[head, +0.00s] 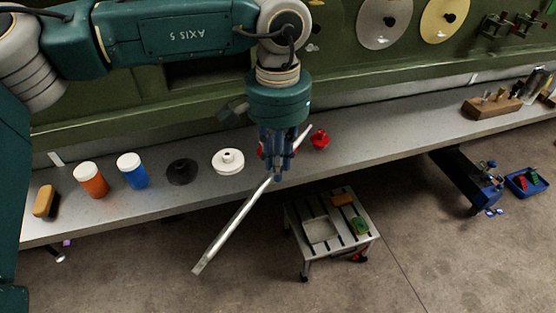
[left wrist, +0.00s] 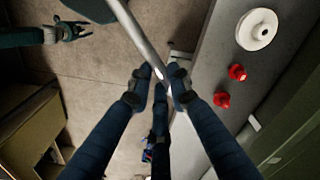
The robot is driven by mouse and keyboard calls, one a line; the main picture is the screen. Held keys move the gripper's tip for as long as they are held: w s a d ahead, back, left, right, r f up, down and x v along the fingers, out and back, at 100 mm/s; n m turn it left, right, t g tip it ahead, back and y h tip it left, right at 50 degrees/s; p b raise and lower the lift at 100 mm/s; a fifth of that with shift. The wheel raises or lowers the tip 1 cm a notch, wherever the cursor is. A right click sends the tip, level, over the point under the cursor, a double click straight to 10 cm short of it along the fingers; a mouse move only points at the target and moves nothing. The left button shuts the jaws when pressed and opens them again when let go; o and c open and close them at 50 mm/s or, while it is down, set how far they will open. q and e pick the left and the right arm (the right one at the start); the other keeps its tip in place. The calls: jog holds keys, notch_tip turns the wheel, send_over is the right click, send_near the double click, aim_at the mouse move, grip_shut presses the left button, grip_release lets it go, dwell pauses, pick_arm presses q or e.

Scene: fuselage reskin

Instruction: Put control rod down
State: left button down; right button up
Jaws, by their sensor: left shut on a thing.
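The control rod (head: 236,224) is a long, thin silvery bar. My left gripper (head: 277,176) is shut on it near the bench's front edge. The rod runs slantwise in the head view: its long lower part hangs out over the floor and its short upper end reaches over the bench. In the left wrist view the rod (left wrist: 136,33) passes between the fingertips (left wrist: 160,82) of my left gripper. What looks like my right gripper (left wrist: 72,30) shows small at the upper left there, apart from the rod; its finger opening is unclear.
The grey workbench (head: 130,208) holds a brush (head: 46,202), an orange cup (head: 91,180), a blue cup (head: 132,170), a black disc (head: 182,172), a white disc (head: 228,162) and a red knob (head: 320,139). A small cart (head: 345,256) stands below. The bench's right-centre is clear.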

jog(key=shift+s+d+f+g, duration=0.1)
jog(key=shift+s+f+g, duration=0.1)
jog(key=shift+s, duration=0.6)
jog(key=shift+s+f+g, duration=0.1)
jog(key=shift+s+f, duration=0.1)
jog(key=shift+s, duration=0.6)
